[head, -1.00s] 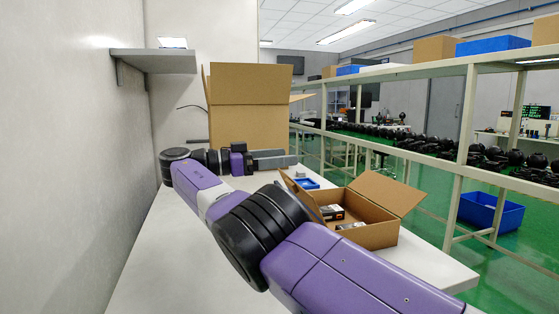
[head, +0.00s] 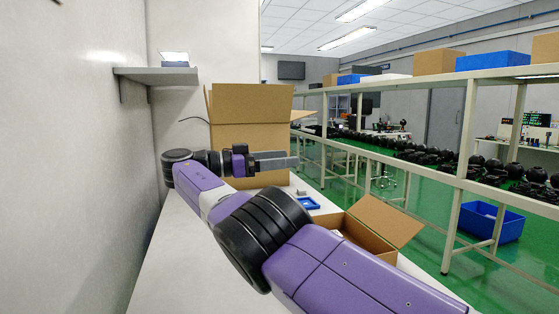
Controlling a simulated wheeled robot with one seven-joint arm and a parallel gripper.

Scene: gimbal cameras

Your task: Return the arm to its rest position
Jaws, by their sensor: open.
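My purple and black arm reaches from the lower right of the head view across the white table (head: 165,268). It bends at a black joint on the left, and its last part points right. My gripper (head: 290,160) is at that end, with grey fingers in front of the large cardboard box. The fingers overlap nearly edge-on in this view. The jaws are open, and I see nothing held between them.
The tall open cardboard box (head: 240,105) stands behind my gripper. A smaller open carton (head: 385,222) sits at the table's right, partly hidden by my arm. A small blue tray (head: 307,203) lies beside it. A wall shelf (head: 157,76) juts out at left. A metal rack runs along the right.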

